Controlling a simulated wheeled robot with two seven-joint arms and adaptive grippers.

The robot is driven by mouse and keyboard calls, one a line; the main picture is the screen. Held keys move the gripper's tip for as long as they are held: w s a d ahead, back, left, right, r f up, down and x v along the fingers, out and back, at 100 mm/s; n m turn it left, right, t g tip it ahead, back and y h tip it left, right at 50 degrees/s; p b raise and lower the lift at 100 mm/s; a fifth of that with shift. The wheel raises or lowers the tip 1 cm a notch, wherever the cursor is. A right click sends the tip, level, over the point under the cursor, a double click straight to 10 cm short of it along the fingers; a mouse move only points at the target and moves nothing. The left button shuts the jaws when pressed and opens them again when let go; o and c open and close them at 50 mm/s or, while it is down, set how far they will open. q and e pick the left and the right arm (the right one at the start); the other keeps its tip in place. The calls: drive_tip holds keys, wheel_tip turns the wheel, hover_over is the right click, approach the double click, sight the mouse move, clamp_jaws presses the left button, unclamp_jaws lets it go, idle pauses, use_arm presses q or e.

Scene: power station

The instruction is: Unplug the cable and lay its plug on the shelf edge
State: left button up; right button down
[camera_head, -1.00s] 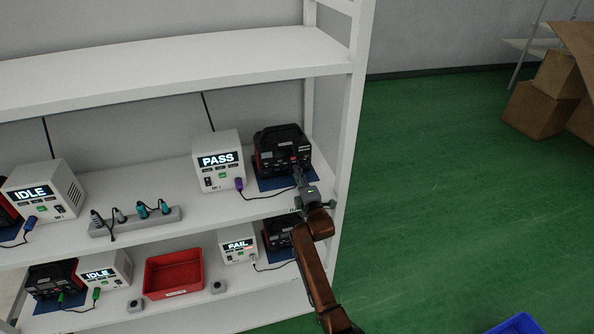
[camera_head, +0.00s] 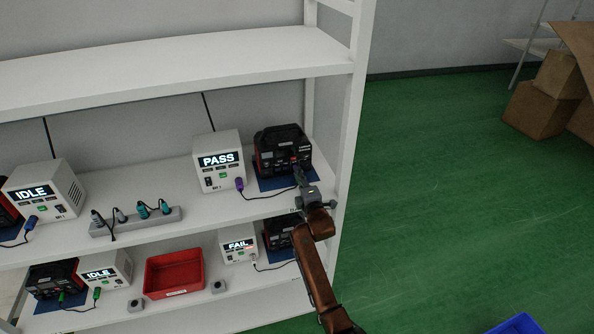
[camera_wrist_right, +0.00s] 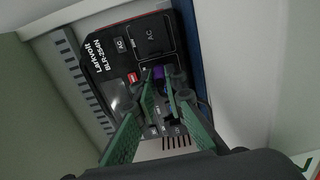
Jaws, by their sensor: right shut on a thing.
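A black and red power station (camera_head: 283,150) stands on a blue mat on the middle shelf, beside the white tester reading PASS (camera_head: 218,160). A dark cable (camera_head: 268,195) runs from a purple plug (camera_head: 239,184) on that tester toward the power station's front. My right gripper (camera_head: 299,173) is at this front. In the right wrist view, its green fingers are shut on a second purple plug (camera_wrist_right: 158,73) at the power station's panel (camera_wrist_right: 150,45). The fingers partly hide the plug, so I cannot tell whether it is seated. My left gripper is not in view.
The shelf edge (camera_head: 150,244) is clear in front of the PASS tester. A power strip (camera_head: 135,222) with several plugs lies to the left. A red bin (camera_head: 174,274) and a FAIL tester (camera_head: 238,246) stand below. A white shelf post (camera_head: 350,130) rises close to my right arm.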

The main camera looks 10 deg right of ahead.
drive_tip(key=shift+s, duration=0.2)
drive_tip(key=shift+s+p, duration=1.45)
drive_tip(key=shift+s, duration=0.45)
drive_tip(key=shift+s+p, duration=0.1)
drive_tip(key=shift+p, duration=0.2)
drive_tip(key=shift+s+d+p, duration=0.1)
drive_tip(key=shift+s+p, duration=1.3)
drive_tip(key=shift+s, duration=0.9)
drive_tip(key=shift+f+b, duration=0.85)
drive_tip(key=shift+f, duration=0.2)
drive_tip(key=c, duration=1.9)
unclamp_jaws()
drive_tip(key=shift+s, duration=0.1)
